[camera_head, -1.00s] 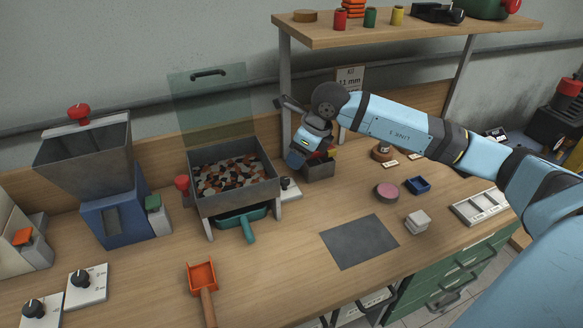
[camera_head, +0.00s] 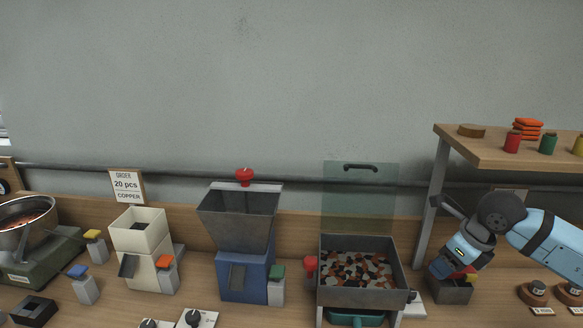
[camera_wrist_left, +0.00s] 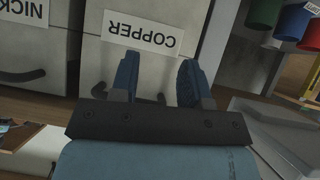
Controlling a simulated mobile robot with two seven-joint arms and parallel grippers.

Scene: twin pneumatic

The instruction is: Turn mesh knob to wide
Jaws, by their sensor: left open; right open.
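A dark knob on a white plate (camera_head: 411,298) sits at the right side of the sieve box (camera_head: 362,297), partly hidden by it. Two more dark knobs on white plates show at the bottom edge, one knob (camera_head: 193,318) beside another knob (camera_head: 150,323). I cannot read which is the mesh knob. My right gripper (camera_head: 447,268) is open above a small dark bin, right of the sieve box. My left gripper (camera_wrist_left: 157,82) is open and empty in the left wrist view, in front of a drawer labelled COPPER (camera_wrist_left: 125,52); it is out of the head view.
A hopper on a blue base (camera_head: 243,275), a cream dispenser (camera_head: 145,262) and a scale with a pan (camera_head: 30,250) line the bench. A shelf (camera_head: 515,150) overhangs at the right. The small dark bin (camera_head: 452,293) holds coloured pieces.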

